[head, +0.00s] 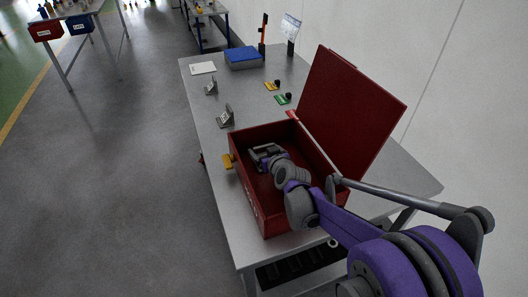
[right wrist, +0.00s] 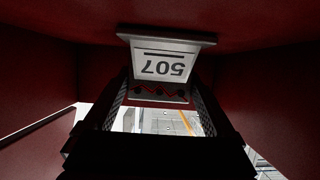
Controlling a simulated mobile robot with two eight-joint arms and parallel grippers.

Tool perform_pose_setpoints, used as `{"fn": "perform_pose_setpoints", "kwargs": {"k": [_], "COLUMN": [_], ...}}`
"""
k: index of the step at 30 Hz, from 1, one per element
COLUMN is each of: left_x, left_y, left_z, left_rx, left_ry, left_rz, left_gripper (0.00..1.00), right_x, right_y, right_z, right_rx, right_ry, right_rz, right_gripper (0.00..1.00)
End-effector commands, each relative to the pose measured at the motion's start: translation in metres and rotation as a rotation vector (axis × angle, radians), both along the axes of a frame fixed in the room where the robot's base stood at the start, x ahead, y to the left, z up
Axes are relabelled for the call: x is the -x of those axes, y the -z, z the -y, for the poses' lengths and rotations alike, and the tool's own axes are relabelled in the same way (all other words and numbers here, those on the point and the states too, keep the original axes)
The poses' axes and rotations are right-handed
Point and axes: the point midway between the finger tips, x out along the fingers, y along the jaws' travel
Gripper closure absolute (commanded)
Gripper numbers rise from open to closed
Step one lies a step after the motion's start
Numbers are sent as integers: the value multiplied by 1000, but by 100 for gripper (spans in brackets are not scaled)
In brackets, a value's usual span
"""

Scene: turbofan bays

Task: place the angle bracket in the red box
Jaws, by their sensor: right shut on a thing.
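The red box (head: 247,207) stands open on the grey table, its lid (head: 345,105) tilted up on the right. My right gripper (head: 262,153) reaches down inside the box near its far end. In the right wrist view, the gripper (right wrist: 160,98) is shut on a grey angle bracket (right wrist: 165,65) with a white label that reads 507 upside down. Red box walls surround it there. In the head view the held bracket is hard to tell from the gripper. Whether it touches the box floor cannot be told. My left gripper is not in view.
Two similar grey brackets with labels, the nearer (head: 226,116) and the farther (head: 211,87), stand left of the box. A blue box (head: 243,58), a white card (head: 202,68), and yellow (head: 271,86) and green (head: 282,99) items lie farther back. A wall runs along the right.

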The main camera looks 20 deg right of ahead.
Motion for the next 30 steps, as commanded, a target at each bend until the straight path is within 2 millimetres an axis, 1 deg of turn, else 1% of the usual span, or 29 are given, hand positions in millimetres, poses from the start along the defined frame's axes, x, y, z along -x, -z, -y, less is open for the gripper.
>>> {"fn": "perform_pose_setpoints", "kwargs": {"k": [6, 9, 10, 11, 12, 17, 20, 23, 30], "left_x": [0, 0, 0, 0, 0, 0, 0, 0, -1], "left_y": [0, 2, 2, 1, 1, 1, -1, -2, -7], "left_z": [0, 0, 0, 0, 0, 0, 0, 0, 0], "left_rx": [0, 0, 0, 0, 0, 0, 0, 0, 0], "left_ry": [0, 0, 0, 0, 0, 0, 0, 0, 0], "left_rz": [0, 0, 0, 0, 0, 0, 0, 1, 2], "left_gripper": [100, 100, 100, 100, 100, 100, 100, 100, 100], "right_x": [0, 0, 0, 0, 0, 0, 0, 10, 47], "right_y": [0, 3, 3, 2, 2, 2, -1, -5, -21], "right_z": [0, 0, 0, 0, 0, 0, 0, 0, -3], "right_rx": [0, 0, 0, 0, 0, 0, 0, -2, -1], "right_ry": [0, 0, 0, 0, 0, 0, 0, 1, 0], "right_rz": [1, 0, 0, 0, 0, 0, 0, 0, 0], "right_gripper": [78, 78, 7, 1, 0, 0, 0, 0, 0]}}
